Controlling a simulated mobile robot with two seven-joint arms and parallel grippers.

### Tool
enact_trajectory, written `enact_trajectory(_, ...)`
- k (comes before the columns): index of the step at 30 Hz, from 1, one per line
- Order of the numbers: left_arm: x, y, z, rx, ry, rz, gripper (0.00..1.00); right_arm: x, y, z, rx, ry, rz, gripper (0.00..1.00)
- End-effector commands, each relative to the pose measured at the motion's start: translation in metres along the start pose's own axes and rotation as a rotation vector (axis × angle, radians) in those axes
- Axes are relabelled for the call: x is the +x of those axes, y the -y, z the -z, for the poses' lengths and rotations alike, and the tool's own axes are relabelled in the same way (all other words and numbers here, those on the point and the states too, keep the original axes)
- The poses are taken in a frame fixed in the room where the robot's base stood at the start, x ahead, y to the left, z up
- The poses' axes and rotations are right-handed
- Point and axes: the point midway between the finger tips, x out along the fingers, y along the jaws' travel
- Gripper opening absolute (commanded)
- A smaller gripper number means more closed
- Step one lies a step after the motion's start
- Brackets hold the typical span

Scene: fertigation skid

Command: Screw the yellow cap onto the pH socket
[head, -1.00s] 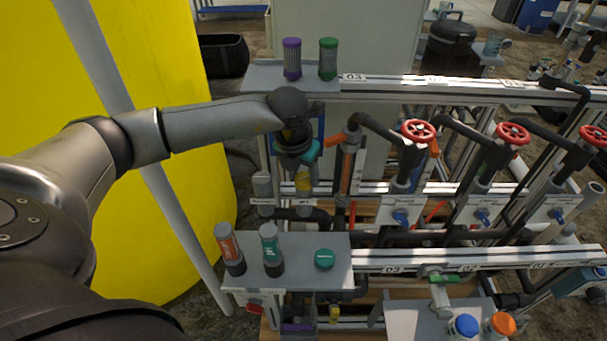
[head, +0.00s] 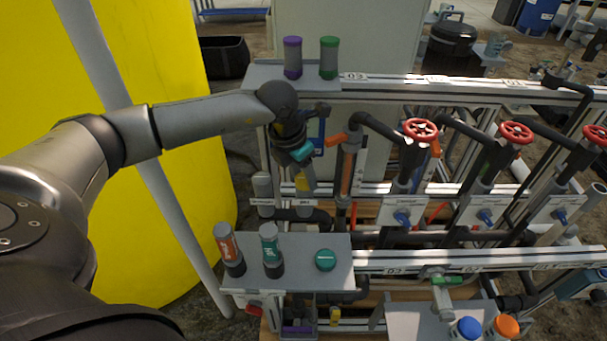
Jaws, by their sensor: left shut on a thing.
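My left gripper (head: 302,168) reaches in from the left and points down at the left end of the skid. It is shut on the yellow cap (head: 305,183), which shows just below the fingers. The cap is right above the grey pH socket (head: 304,213), behind a small white label. The gripper and cap hide the socket's top, so I cannot tell whether cap and socket touch. My right gripper is out of view.
A purple-capped bottle (head: 292,58) and a green-capped bottle (head: 329,58) stand on the upper shelf. Orange (head: 229,250) and teal (head: 271,251) probes and a teal cap (head: 325,260) are on the lower shelf. Red valve wheels (head: 420,130) stand to the right.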

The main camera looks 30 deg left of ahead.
Motion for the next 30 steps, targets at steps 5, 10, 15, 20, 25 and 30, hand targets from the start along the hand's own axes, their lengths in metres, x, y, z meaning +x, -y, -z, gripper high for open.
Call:
enact_trajectory(5, 0.0005, -0.0003, 0.0000, 0.117, 0.000, 0.033, 0.00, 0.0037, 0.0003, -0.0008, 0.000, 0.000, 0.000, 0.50)
enact_trajectory(10, 0.0000, -0.0003, -0.0001, 0.145, 0.001, 0.041, 0.00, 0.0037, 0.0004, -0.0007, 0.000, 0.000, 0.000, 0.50)
enact_trajectory(15, -0.0001, -0.0003, -0.0001, 0.144, 0.001, 0.040, 0.00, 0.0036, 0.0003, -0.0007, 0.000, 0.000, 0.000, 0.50)
enact_trajectory(20, 0.0005, -0.0011, -0.0002, 0.204, 0.001, 0.057, 0.00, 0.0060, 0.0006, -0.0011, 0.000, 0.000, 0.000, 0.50)
enact_trajectory(25, 0.0009, -0.0016, -0.0002, 0.333, 0.001, 0.093, 0.00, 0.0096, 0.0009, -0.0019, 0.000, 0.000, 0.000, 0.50)
enact_trajectory(30, 0.0005, -0.0013, -0.0002, 0.393, 0.001, 0.109, 0.00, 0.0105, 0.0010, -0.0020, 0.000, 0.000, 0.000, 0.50)
